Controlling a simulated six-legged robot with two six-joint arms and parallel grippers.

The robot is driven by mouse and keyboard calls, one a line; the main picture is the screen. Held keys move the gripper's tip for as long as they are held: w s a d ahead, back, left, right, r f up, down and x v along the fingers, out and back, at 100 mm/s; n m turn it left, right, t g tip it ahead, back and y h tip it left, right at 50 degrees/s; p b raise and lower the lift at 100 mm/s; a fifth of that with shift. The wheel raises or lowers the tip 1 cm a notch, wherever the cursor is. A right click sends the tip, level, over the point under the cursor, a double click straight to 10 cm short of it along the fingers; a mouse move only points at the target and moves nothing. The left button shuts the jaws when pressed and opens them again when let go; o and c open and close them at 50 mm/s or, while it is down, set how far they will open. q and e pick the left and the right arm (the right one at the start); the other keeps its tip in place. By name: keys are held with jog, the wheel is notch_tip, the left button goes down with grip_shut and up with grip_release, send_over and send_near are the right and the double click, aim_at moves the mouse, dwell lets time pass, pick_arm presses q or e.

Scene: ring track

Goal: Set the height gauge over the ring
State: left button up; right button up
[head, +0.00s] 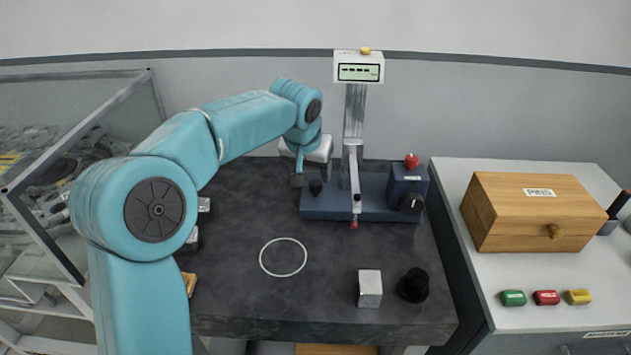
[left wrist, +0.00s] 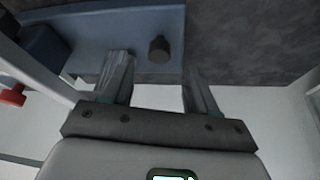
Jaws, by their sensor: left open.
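The height gauge stands at the back of the dark table, with a blue base (head: 340,208), an upright grey column (head: 354,115) and a display head on top. A small black knob (head: 316,187) stands on the left end of its base. The ring (head: 283,257) is a thin white circle on the table, in front and left of the gauge, with nothing inside it. My left gripper (head: 300,178) is open at the base's left end. In the left wrist view the black knob (left wrist: 159,49) shows between and beyond the fingers (left wrist: 157,72). Contact cannot be told. My right gripper is not in view.
A metal block (head: 370,288) and a black round piece (head: 413,286) stand at the table's front right. A side bench holds a wooden box (head: 532,212) and several coloured blocks. A glass-sided case (head: 70,170) stands left. The table around the ring is clear.

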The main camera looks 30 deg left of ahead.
aim_at(315, 183)
pick_arm(q)
jog(key=x, duration=0.5)
grip_shut()
jog(key=s+a, duration=0.2)
jog(key=a, duration=0.2)
jog(key=s+a, duration=0.3)
jog(key=a, duration=0.1)
jog(key=s+a, duration=0.2)
jog(key=a, duration=0.2)
jog(key=shift+s+a+r, duration=0.1)
jog(key=shift+s+a, duration=0.05)
jog(key=shift+s, duration=0.05)
